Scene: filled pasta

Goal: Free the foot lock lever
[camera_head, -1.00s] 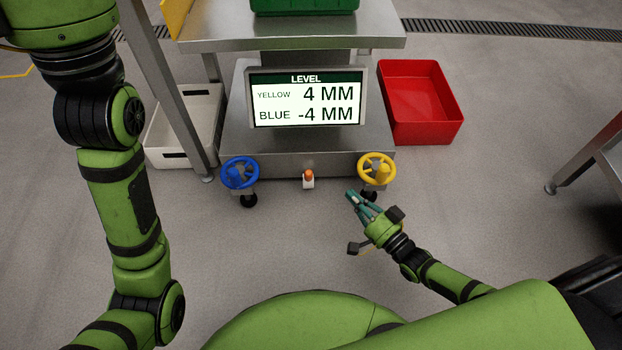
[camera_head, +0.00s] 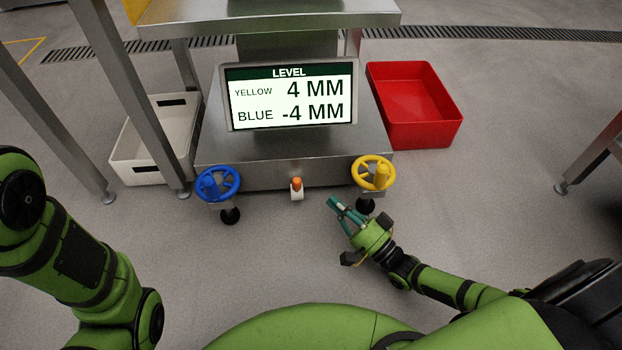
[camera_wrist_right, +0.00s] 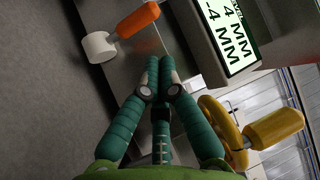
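The foot lock lever (camera_head: 297,188), a short orange-tipped piece with a white base, sits low at the front of the steel base, between the blue and yellow handwheels. In the right wrist view its orange tip (camera_wrist_right: 138,20) is at top left, beside and apart from the fingertips. My right gripper (camera_head: 335,205) is just right of the lever and below the yellow handwheel. In the right wrist view its teal fingers (camera_wrist_right: 160,68) come together at the tips with nothing between them. My left arm is at lower left; its gripper is out of view.
The blue handwheel (camera_head: 218,184) and yellow handwheel (camera_head: 373,173) flank the lever. The level display (camera_head: 290,97) reads yellow 4 mm, blue -4 mm. A red bin (camera_head: 430,134) stands right, a white crate (camera_head: 137,172) left. The floor in front is clear.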

